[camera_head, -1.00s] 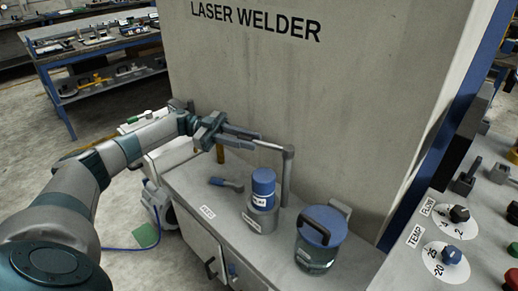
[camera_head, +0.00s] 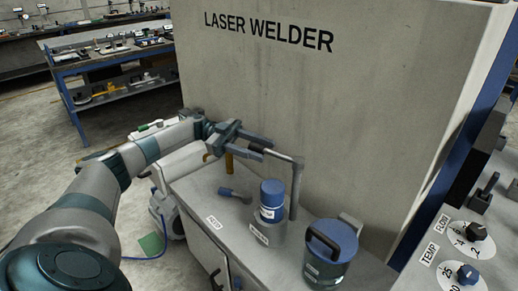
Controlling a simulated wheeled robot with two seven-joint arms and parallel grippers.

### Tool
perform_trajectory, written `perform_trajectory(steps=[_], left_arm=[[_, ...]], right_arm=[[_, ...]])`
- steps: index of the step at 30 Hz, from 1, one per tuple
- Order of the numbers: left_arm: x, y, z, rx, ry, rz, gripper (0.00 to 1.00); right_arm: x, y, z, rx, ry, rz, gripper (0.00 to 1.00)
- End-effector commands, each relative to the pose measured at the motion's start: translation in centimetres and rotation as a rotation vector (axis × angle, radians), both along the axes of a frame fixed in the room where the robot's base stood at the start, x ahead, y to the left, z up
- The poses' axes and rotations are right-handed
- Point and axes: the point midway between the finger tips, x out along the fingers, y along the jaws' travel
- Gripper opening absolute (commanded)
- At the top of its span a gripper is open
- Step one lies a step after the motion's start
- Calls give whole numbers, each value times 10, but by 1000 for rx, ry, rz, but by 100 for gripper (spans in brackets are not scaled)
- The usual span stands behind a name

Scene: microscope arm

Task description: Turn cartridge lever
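A thin grey lever (camera_head: 280,156) runs across from the top of an upright post (camera_head: 296,185), beside the blue-capped cartridge (camera_head: 271,193). The cartridge stands upright in a grey holder (camera_head: 268,228) on the bench. My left gripper (camera_head: 266,150) reaches in from the left at the lever's free end. Its fingers are apart, one on each side of the lever's dark end (camera_head: 256,148); I cannot tell whether they touch it. My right gripper is not in view.
A blue-lidded canister (camera_head: 331,245) with a dark handle stands at the bench's front right. A small blue-handled tool (camera_head: 235,194) lies left of the cartridge. The large LASER WELDER panel (camera_head: 330,100) rises behind. Knobs (camera_head: 467,274) are at the right.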

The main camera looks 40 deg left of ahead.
Motion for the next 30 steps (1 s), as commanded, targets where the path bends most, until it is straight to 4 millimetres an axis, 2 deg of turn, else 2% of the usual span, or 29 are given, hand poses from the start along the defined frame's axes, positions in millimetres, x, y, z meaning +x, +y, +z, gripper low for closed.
perform_trajectory(steps=[8,13,17,26,30], left_arm=[[0,0,5,0,-2,-1,40],[0,0,20,0,-3,0,40],[0,0,40,1,-5,0,40],[4,-50,70,0,-2,-4,40],[7,-75,85,0,-4,-3,40]], right_arm=[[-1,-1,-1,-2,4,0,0],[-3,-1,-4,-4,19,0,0],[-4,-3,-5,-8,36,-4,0],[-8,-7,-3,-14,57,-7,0],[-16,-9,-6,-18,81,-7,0]])
